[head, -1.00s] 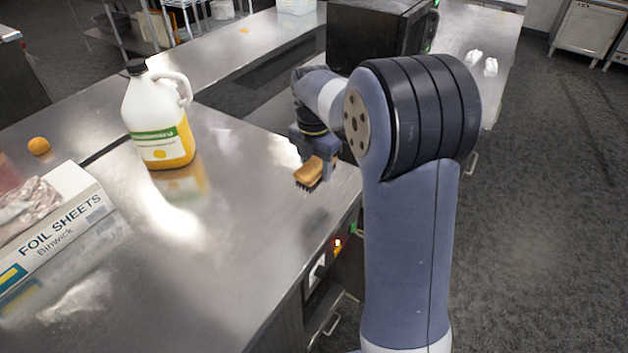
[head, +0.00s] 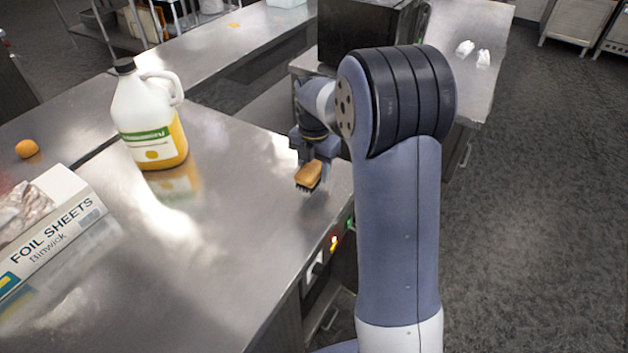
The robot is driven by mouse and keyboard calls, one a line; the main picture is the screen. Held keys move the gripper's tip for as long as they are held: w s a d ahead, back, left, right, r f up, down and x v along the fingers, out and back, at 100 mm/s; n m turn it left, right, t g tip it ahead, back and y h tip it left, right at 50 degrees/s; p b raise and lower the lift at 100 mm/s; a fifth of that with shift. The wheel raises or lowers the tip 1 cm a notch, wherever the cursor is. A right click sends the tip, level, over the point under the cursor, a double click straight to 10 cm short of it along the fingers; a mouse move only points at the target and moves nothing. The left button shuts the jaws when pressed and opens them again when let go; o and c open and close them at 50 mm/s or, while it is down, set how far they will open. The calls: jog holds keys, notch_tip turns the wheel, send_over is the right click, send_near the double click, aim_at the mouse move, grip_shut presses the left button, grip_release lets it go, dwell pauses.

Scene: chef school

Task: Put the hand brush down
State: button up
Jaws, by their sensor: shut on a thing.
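The hand brush (head: 309,175) has a tan wooden back and dark bristles facing down. My gripper (head: 312,162) is shut on it, near the right edge of the steel counter (head: 240,235). The brush is at or just above the counter top; I cannot tell whether the bristles touch it. My arm hides the area to the right of the gripper, and part of the gripper's far side is hidden.
A large jug (head: 148,118) with yellow liquid stands left of the brush. A foil sheets box (head: 55,235) lies at the lower left, and an orange (head: 27,148) sits behind it. A dark box-shaped appliance (head: 362,32) stands behind my arm. The counter's middle is clear.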

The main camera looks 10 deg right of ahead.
aim_at(317, 164)
jog(key=shift+f+p, duration=0.4)
jog(key=shift+f, duration=1.8)
jog(key=shift+f, duration=0.15)
jog(key=o, duration=0.9)
jog(key=r, duration=0.3)
jog(key=r+b, duration=0.1)
jog(key=r, duration=0.6)
jog(key=shift+w+d+r+b, duration=0.15)
jog(key=shift+d+r+b, duration=0.2)
jog(key=shift+r, duration=0.05)
jog(key=shift+f, duration=0.1)
jog(key=f, duration=0.3)
jog(key=f+p, duration=0.1)
jog(key=f, duration=0.7)
jog(key=shift+s+a+p, duration=0.25)
jog(key=shift+a+p, duration=0.1)
jog(key=shift+a, duration=0.05)
jog(key=shift+r, duration=0.55)
